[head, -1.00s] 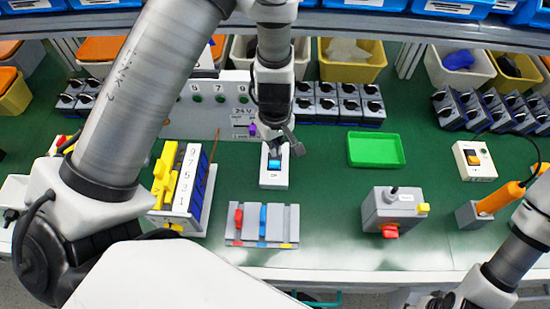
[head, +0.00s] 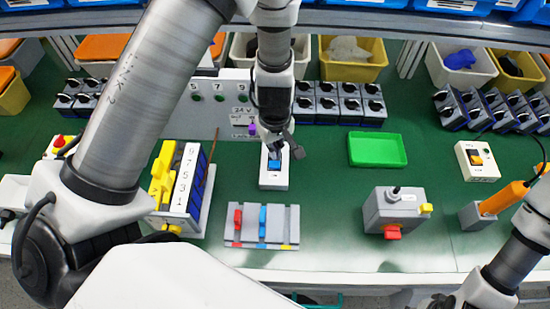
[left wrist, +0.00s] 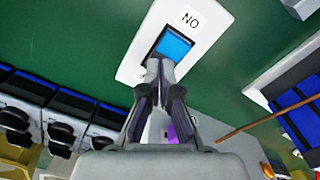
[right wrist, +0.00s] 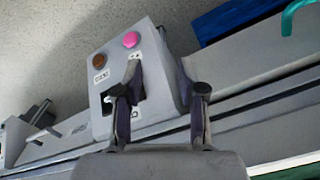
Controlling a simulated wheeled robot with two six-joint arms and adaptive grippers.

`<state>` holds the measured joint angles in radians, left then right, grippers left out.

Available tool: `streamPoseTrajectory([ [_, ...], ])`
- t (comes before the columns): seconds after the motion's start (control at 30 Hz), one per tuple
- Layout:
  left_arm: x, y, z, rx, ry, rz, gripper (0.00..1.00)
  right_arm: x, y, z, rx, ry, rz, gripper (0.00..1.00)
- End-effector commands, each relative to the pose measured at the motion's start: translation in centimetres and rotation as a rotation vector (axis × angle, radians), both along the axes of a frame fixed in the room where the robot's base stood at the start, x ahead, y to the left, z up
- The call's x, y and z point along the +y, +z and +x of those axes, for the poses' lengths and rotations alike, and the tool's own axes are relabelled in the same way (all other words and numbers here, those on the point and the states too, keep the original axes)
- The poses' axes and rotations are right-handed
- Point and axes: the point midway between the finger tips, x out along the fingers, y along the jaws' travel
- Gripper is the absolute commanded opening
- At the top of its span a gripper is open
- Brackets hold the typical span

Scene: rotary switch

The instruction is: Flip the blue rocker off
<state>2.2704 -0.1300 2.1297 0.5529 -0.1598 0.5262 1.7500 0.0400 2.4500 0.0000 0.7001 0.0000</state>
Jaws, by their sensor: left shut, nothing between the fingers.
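The blue rocker (head: 274,165) sits in a dark frame on an upright-facing white switch plate (head: 273,184) at mid-table. In the left wrist view the rocker (left wrist: 175,44) shows lit-looking blue, with an ON label (left wrist: 190,19), upside down, beside its far end. My left gripper (head: 275,152) is shut and empty, pointing down at the rocker's back end. Its fingertips (left wrist: 160,66) cover that end, so I cannot tell if they touch it. My right gripper (right wrist: 158,70) is open and empty, off by the table's front edge.
A grey panel with purple knob (head: 252,129) stands just behind the plate. A grey box with pink button (right wrist: 131,40) is before my right gripper.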

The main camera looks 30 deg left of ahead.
Motion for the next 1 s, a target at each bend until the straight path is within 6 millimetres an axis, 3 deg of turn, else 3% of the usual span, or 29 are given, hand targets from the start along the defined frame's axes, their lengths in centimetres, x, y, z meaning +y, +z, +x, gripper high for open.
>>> streamPoseTrajectory([
  [0.17, 0.0, 0.3, 0.0, 0.001, 0.000, 0.001, 0.00, 0.0, 0.4, 0.0, 0.000, 0.000, 0.000, 0.40],
  [0.83, 0.0, 6.9, 0.0, 0.000, 0.000, 0.000, 0.00, 0.0, 6.8, 0.0, 0.000, 0.000, 0.000, 0.40],
  [1.0, 0.0, 7.0, 0.0, 0.001, 0.000, 0.001, 0.00, 0.0, 6.9, 0.0, 0.000, 0.000, 0.000, 0.40],
])
